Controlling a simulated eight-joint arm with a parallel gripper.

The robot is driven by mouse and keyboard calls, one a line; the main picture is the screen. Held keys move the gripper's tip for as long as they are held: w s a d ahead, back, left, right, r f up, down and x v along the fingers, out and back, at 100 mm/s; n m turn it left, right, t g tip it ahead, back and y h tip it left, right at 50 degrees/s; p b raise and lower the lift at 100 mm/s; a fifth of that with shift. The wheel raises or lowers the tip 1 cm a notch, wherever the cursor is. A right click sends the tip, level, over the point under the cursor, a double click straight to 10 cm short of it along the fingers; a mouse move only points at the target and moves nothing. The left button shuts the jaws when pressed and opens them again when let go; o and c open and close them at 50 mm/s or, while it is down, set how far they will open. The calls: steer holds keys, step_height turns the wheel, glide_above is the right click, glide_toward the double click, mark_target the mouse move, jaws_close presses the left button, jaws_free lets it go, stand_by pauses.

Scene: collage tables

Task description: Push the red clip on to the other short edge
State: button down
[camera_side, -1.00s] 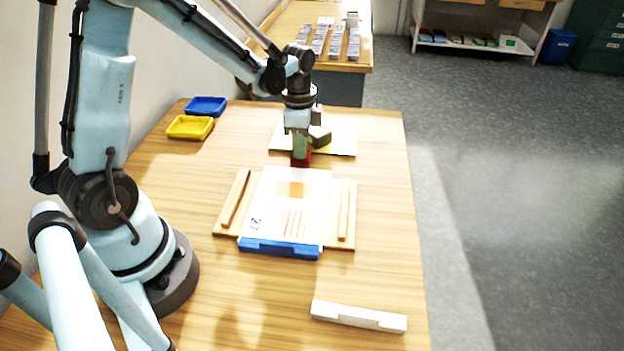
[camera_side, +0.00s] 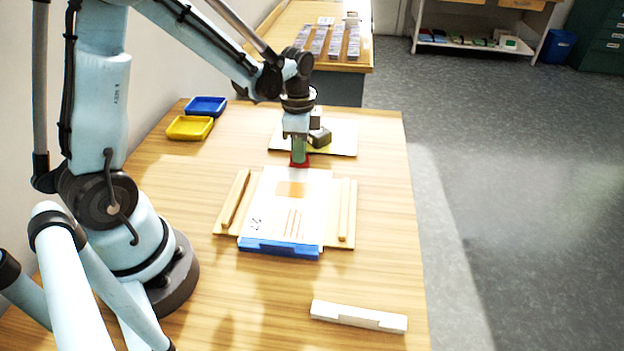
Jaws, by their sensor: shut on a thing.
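The red clip (camera_side: 300,161) is mostly hidden by my gripper (camera_side: 299,157), which is shut on it at the far short edge of the white sheet. The white sheet (camera_side: 272,210) has an orange rectangle and orange lines, and lies on a wooden board (camera_side: 334,234) between two wooden rails. A blue clip (camera_side: 279,248) sits along the sheet's near short edge. I cannot tell how far the red clip is over the paper.
A white bar (camera_side: 358,317) lies near the front right. A pale board (camera_side: 342,139) with dark blocks (camera_side: 320,137) is behind my gripper. Yellow (camera_side: 190,127) and blue trays (camera_side: 206,106) stand at the back left. The table's front is mostly clear.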

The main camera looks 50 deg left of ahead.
steer(key=shift+s+d, duration=0.4)
stand_by(0.8)
stand_by(0.5)
steer(key=c, duration=1.2)
jaws_free()
steer(key=shift+r, duration=3.55)
steer(key=s+d+r+n+t, duration=0.1)
steer(key=s+d+n+t, duration=0.1)
steer(key=n, duration=0.1)
steer(key=s+d+r+n+t, duration=0.2)
steer(key=d+n, duration=0.1)
steer(key=s+d+r+n+t, duration=0.1)
steer(key=s+d+n+t, duration=0.1)
steer(key=n+t, duration=0.1)
steer(key=shift+s+d+r, duration=0.15)
steer(key=shift+s+r, duration=0.2)
